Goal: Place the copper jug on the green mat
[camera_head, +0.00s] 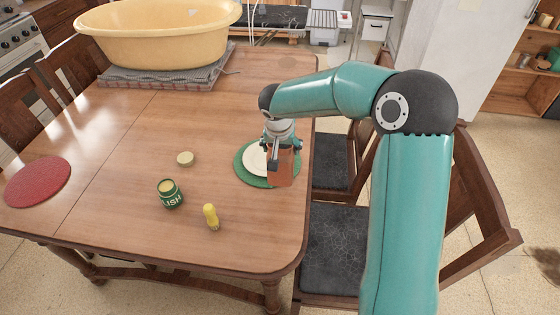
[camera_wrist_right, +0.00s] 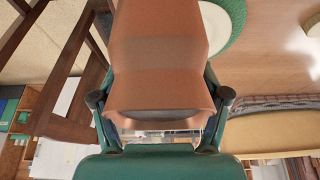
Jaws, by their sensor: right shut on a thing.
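The copper jug (camera_head: 281,170) is held in my right gripper (camera_head: 282,146), at the right side of the table. In the head view it overlaps the right part of the green mat (camera_head: 241,172). A cream plate (camera_head: 254,158) lies on the mat. In the right wrist view the jug (camera_wrist_right: 160,60) fills the middle, between the two fingers of the gripper (camera_wrist_right: 160,108). The mat's green edge and the plate show beside it there. I cannot tell whether the jug touches the mat or is above it. My left gripper is not in view.
An open green tin (camera_head: 170,195), its lid (camera_head: 185,158) and a yellow-handled item (camera_head: 211,216) stand left of the mat. A red mat (camera_head: 38,182) lies at the far left. A yellow tub (camera_head: 157,40) is at the back. Chairs (camera_head: 345,245) stand along the right edge.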

